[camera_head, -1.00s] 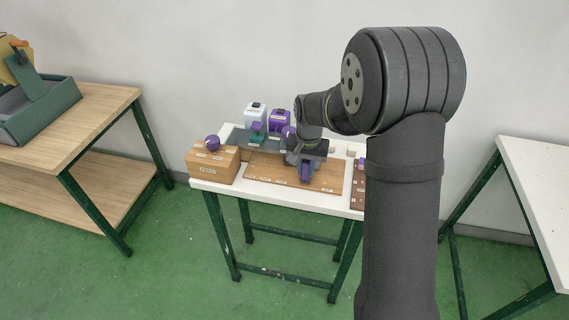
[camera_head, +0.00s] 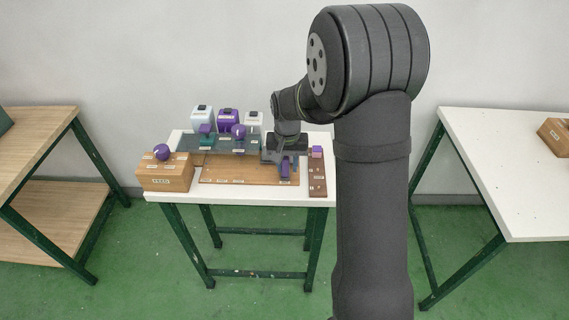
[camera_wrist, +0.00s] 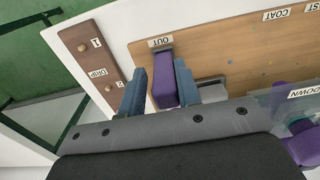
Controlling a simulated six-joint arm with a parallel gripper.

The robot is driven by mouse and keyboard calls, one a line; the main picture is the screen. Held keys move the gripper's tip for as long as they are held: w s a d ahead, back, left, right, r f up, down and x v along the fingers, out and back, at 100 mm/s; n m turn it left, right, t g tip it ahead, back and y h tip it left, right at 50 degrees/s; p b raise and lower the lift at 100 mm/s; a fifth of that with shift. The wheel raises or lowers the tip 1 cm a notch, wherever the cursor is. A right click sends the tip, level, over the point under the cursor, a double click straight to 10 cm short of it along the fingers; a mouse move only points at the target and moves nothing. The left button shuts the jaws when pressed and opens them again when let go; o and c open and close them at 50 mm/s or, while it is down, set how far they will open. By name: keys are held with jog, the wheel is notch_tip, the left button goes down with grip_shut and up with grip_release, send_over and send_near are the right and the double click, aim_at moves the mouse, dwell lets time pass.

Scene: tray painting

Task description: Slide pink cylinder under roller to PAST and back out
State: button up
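My gripper (camera_wrist: 160,80) points down at the right end of the wooden board (camera_wrist: 230,50); it also shows in the head view (camera_head: 287,165). Its blue-grey fingers stand either side of a purple block (camera_wrist: 163,88), with a narrow gap on the left, so they look open. The block shows in the head view (camera_head: 285,170). It stands by the OUT label (camera_wrist: 161,42). I cannot make out a pink cylinder or the roller clearly.
A brown strip with DRIP labels (camera_wrist: 92,55) lies beside the board. A DOWN label (camera_wrist: 305,91) and purple knob (camera_wrist: 303,145) are at right. A brown box (camera_head: 165,175) with a purple ball (camera_head: 162,151) stands left. Several canisters (camera_head: 229,120) stand behind.

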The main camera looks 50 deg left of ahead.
jog(key=shift+o, duration=1.1)
notch_tip(320, 180, up, 17)
jog(key=shift+r, duration=0.2)
dwell(1.5)
notch_tip(320, 180, down, 18)
jog(key=shift+r, duration=0.25)
jog(key=shift+o, duration=0.2)
dwell(2.4)
